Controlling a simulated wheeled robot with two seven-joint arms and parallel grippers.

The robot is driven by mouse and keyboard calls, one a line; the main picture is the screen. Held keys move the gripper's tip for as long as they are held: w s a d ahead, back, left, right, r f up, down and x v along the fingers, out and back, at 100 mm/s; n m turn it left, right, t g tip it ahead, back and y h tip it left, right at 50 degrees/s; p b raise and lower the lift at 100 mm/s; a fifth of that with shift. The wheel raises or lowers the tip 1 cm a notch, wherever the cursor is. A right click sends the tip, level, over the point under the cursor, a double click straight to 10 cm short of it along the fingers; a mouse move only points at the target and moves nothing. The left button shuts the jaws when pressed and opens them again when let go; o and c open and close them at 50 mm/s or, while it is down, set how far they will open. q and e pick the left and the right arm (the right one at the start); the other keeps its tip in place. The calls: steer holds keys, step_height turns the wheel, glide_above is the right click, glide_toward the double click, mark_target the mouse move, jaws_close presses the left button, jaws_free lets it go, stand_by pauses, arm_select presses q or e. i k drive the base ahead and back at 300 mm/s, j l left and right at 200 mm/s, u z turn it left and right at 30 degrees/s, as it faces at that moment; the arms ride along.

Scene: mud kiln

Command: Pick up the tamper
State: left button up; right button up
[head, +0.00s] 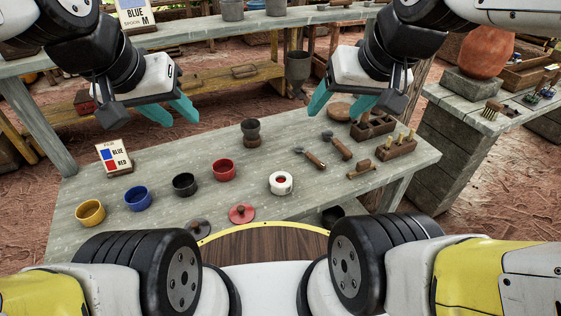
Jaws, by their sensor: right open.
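I cannot tell for sure which item is the tamper. A small wooden piece with a raised knob (361,169) lies on the grey table, in front of the wooden holders. Two wooden-handled tools with dark metal heads, one nearer (314,159) and one farther (341,147), lie left of it. A dark cup-like piece on a wooden base (251,132) stands near the table's middle. My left gripper (181,123) is open and empty above the table's back left. My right gripper (326,114) is open and empty above the table's back right, apart from the tools.
Yellow (90,212), blue (138,199), black (184,185) and red (223,170) cups line the table's left, by a sign card (114,156). Wooden holders (396,147) stand at right.

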mark_target(363, 120)
steer(key=i+l+u, duration=0.15)
steer(key=l, duration=0.25)
steer(key=l+u, duration=0.1)
steer(key=l, duration=0.35)
steer(key=i+l+u, duration=0.15)
steer(key=l, duration=0.25)
